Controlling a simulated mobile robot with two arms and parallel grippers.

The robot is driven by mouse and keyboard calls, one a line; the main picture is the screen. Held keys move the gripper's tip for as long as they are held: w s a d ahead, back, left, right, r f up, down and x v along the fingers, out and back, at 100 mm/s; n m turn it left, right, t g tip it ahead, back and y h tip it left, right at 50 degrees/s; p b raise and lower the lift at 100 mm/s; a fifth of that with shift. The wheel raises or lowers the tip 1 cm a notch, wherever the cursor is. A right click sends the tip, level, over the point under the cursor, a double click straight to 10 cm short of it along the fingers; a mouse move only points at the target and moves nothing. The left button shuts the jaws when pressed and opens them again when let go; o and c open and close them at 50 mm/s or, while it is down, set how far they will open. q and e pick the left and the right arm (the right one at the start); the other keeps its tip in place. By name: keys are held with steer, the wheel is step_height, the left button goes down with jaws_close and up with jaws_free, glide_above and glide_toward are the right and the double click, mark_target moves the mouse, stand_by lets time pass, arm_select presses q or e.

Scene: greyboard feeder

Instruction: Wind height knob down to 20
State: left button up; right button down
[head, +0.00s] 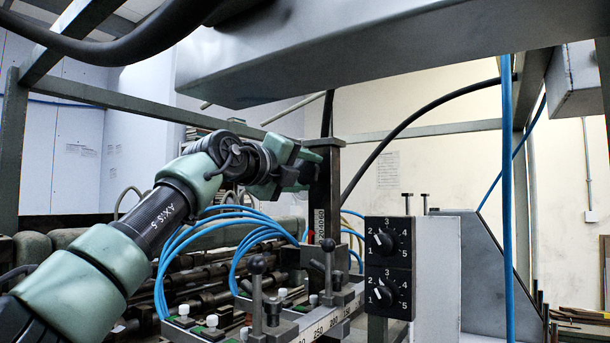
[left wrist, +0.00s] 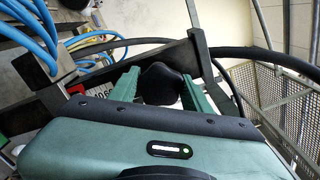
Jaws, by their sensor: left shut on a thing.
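The black height knob (left wrist: 160,84) sits between the two green fingers of my left gripper (left wrist: 158,92) in the left wrist view. The fingers are shut on its sides. In the head view my left gripper (head: 298,172) reaches in from the left against the upper part of a dark upright post (head: 325,185); there the knob is mostly hidden by the fingers. A white number scale (head: 320,228) runs down the post, with a small red mark near its foot. I cannot read the setting reliably. My right gripper is not in view.
Blue hoses (head: 210,235) loop below my left arm. Levers with ball knobs (head: 257,265) stand on a numbered rail in front of the post. A black panel with two dials (head: 389,265) is to the right. A large grey beam (head: 380,50) hangs overhead.

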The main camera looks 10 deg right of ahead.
arm_select(q)
steer(key=shift+n, duration=0.4)
steer(key=o, duration=1.4)
